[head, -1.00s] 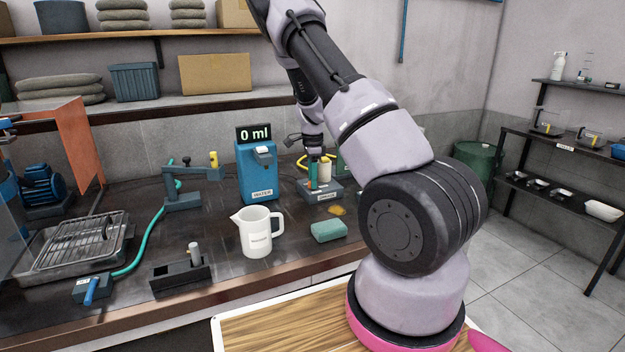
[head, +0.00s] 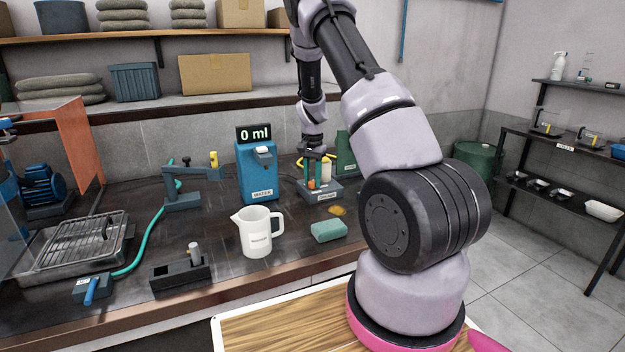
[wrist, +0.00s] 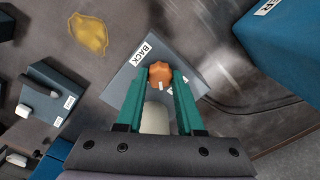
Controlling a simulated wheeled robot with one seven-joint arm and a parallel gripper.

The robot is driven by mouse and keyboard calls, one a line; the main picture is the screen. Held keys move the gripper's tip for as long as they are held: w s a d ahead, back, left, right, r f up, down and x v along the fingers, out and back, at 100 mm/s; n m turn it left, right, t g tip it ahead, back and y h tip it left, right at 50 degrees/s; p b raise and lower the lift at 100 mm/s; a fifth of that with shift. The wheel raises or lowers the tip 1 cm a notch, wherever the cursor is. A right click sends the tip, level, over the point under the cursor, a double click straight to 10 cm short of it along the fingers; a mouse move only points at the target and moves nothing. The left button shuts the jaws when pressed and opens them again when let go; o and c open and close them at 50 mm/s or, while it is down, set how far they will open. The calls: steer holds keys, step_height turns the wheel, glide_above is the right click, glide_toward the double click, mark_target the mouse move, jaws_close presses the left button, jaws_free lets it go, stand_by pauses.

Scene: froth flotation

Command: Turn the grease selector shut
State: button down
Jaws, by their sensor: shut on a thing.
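The grease selector is a grey-blue block (head: 335,193) with a label on its front, at the back of the bench right of the water dispenser. Its orange lobed knob (wrist: 160,73) shows in the wrist view, with a small white mark beside it. My gripper (wrist: 160,78) points down with its teal fingers on either side of this knob, shut on it. A pale cylinder (wrist: 155,118) stands between the fingers' rear parts, beside the knob.
The blue water dispenser (head: 257,172) reading 0 ml stands close on the left. A white jug (head: 256,232), a green sponge (head: 328,230) and a yellow spill (head: 337,211) lie nearer the front. A dark green container (head: 346,155) stands just behind the block.

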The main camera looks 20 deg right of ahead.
mark_target(312, 181)
steer(key=n, duration=0.3)
steer(key=shift+n, duration=2.3)
steer(key=c, duration=0.5)
jaws_free()
steer(key=shift+c, duration=0.2)
steer(key=shift+r, duration=0.1)
step_height(312, 181, up, 11)
